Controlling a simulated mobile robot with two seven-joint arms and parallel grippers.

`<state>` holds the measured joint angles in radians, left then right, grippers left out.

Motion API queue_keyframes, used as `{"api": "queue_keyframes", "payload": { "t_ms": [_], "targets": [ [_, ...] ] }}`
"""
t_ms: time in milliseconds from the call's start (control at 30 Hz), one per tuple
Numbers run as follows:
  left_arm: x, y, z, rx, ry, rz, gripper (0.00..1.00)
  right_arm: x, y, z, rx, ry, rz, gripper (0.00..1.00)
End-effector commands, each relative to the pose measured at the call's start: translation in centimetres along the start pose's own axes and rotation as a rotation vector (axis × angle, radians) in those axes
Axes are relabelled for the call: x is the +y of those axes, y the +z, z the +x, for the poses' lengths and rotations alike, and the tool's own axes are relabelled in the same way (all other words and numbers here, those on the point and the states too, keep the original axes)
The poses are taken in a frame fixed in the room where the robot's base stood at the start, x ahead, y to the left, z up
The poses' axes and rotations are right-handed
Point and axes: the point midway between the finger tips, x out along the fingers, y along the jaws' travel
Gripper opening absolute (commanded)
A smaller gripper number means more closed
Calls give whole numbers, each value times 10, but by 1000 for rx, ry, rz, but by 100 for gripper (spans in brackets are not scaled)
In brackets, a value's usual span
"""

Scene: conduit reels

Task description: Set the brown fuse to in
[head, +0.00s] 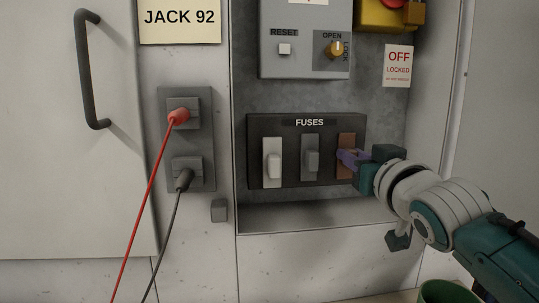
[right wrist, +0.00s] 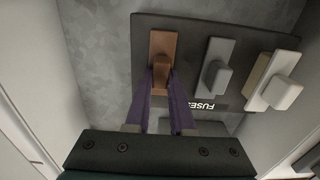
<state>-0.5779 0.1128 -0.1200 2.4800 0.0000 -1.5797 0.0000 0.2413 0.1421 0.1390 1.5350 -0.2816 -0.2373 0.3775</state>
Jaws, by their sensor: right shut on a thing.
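The brown fuse (head: 346,140) is the rightmost of three fuses on the dark FUSES panel (head: 255,125). In the right wrist view the brown fuse (right wrist: 163,42) is a brown plate with a protruding handle. My right gripper (head: 349,159) reaches in from the right, and its purple fingers hide part of the fuse. In the right wrist view my right gripper (right wrist: 163,80) is shut on the brown fuse's handle. I cannot tell how deep the fuse sits. My left gripper is not in view.
A grey fuse (head: 311,158) and a white fuse (head: 272,163) sit left of the brown one. Above is a grey box with a RESET button (head: 285,49) and an orange knob (head: 336,50). Red and black cables hang from jacks (head: 188,140) at left.

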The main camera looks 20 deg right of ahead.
Motion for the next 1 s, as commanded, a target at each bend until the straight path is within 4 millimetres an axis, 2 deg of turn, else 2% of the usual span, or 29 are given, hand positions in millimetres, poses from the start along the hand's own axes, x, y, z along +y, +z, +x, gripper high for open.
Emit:
{"api": "queue_keyframes", "payload": {
  "t_ms": [33,200,300,667,767,1000],
  "targets": [
    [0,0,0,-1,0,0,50,0,2,0,-7,2,0,25],
    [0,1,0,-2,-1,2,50,1,2,0,-7,2,0,44],
    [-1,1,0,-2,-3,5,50,0,2,0,-6,1,0,52],
    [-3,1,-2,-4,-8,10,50,0,0,-5,-4,0,0,52],
    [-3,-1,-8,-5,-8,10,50,0,0,-17,-5,0,0,52],
    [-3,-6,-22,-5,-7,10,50,0,0,-63,-7,1,1,52]
  ]
}}
